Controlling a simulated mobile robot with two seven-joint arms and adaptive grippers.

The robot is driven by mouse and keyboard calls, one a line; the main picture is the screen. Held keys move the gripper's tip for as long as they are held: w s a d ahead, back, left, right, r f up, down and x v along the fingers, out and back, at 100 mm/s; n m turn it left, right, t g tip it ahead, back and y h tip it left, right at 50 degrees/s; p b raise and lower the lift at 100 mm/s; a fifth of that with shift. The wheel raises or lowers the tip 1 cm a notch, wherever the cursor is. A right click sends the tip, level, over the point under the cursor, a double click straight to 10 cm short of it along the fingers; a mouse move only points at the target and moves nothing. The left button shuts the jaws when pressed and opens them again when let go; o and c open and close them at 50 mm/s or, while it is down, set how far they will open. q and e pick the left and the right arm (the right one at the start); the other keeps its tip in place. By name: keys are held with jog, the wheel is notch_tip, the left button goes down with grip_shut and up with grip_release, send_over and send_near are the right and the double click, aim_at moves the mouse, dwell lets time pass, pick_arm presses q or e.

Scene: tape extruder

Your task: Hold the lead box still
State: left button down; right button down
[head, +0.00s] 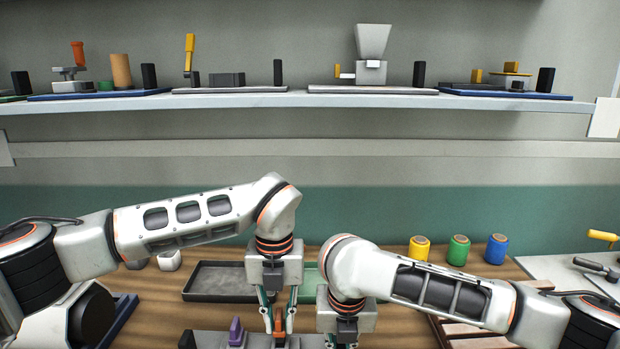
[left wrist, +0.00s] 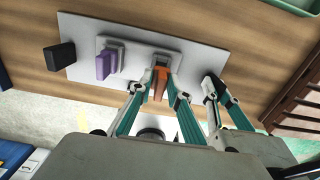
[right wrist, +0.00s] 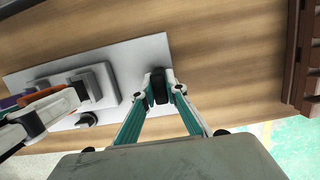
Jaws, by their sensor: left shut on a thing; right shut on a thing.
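A light grey plate (left wrist: 190,58) lies on the wooden table and carries a small grey device. A purple piece (head: 236,332) stands up from the device, and an orange lever (head: 280,338) is to its right. My left gripper (left wrist: 160,78) is shut on the orange lever. My right gripper (right wrist: 160,80) is shut on a black upright block (right wrist: 159,92) at the plate's right end. A second black block (left wrist: 60,56) stands at the left end. Which part is the lead box I cannot tell for sure.
A dark tray (head: 215,281) lies behind the plate, with a green tray (head: 310,278) beside it. Yellow (head: 419,248), green (head: 458,250) and blue (head: 496,249) spools stand at the back right. A brown slatted rack (right wrist: 303,60) is to the right. A shelf (head: 300,100) holds several devices.

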aim_at(279, 314)
pick_arm(q)
jog(key=shift+r, duration=2.65)
jog(key=shift+r, duration=0.1)
notch_tip(279, 314, up, 8)
pick_arm(e)
jog(key=c, duration=2)
grip_release()
jog(key=shift+o, duration=0.2)
